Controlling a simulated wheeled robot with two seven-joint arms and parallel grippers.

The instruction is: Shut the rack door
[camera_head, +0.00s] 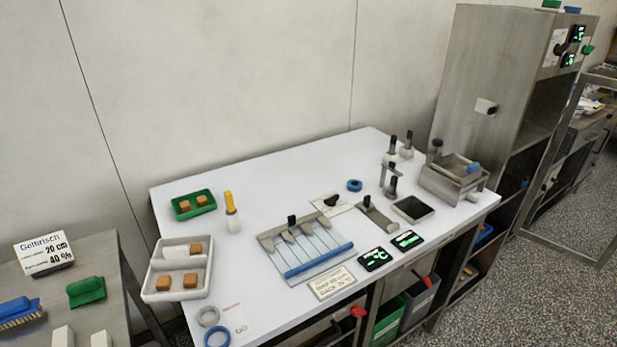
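The rack (470,75) is a tall grey metal cabinet at the right, behind the table's right end. Its front is open, and dark shelf spaces show inside. The rack door (560,249) appears as a thin metal frame with a see-through middle, standing open and swung out to the right of the rack. Its right part is cut off by the picture edge. Neither of my grippers is in view.
A white table (270,170) fills the middle, bearing trays, a slotted frame (305,250) and small displays. Green and grey bins (388,322) sit underneath. A side table (95,260) stands at left. Speckled floor (530,300) is clear before the rack door.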

